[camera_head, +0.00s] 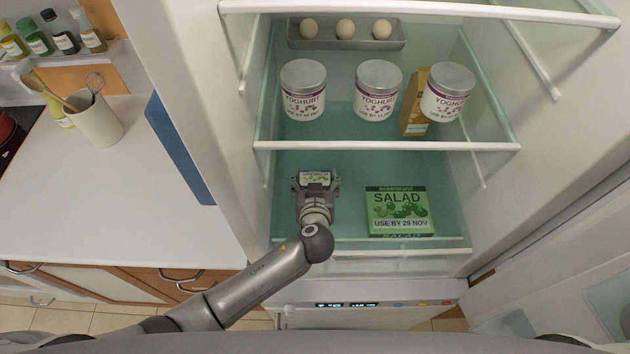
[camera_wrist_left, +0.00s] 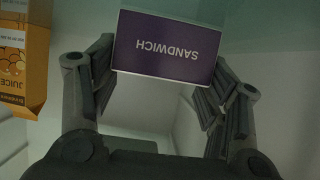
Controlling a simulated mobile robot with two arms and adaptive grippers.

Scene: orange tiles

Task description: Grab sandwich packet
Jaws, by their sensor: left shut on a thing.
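The sandwich packet (camera_head: 315,177) is on the lower fridge shelf, at the left. In the left wrist view its purple face (camera_wrist_left: 166,48) reads "SANDWICH" upside down. My left gripper (camera_head: 315,185) reaches into the fridge and is shut on the packet, with one finger at each side of it; the fingers also show in the left wrist view (camera_wrist_left: 165,80). My arm and gripper hide part of the packet in the head view. I cannot tell whether the packet touches the shelf. My right gripper is not in view.
A green salad box (camera_head: 399,212) lies right of my gripper. The shelf above (camera_head: 390,146) holds several yoghurt tubs and a juice carton (camera_head: 415,102); the carton shows in the left wrist view (camera_wrist_left: 22,60). A counter (camera_head: 75,195) is left.

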